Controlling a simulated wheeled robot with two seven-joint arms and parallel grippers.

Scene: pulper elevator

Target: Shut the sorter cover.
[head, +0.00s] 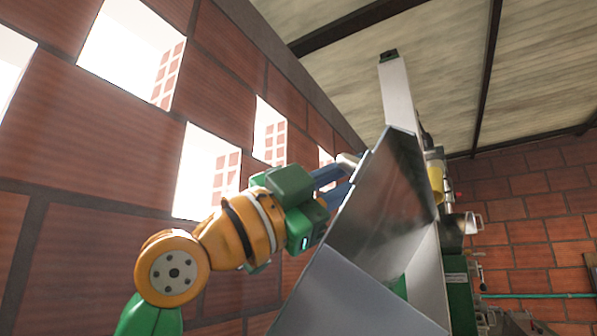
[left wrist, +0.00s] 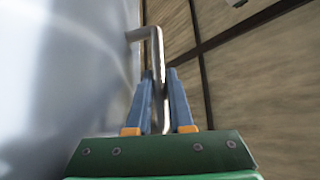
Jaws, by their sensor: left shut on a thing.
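The sorter cover (head: 392,185), a shiny sheet-metal panel, stands raised and steeply tilted in the middle of the head view. Its bent metal bar handle (head: 347,160) sticks out on the left side, near the top edge. My left gripper (head: 338,180) reaches in from the left and is shut on this handle. In the left wrist view the blue fingers of my left gripper (left wrist: 160,92) close on both sides of the handle (left wrist: 157,50), beside the smooth cover face (left wrist: 65,75). My right gripper is not in view.
A brick wall (head: 75,135) with bright openings runs close along my left arm. A pale sloping metal panel (head: 345,300) lies below the cover. A tall light post (head: 396,90) rises behind it. Green and yellow machinery (head: 458,285) stands at the right.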

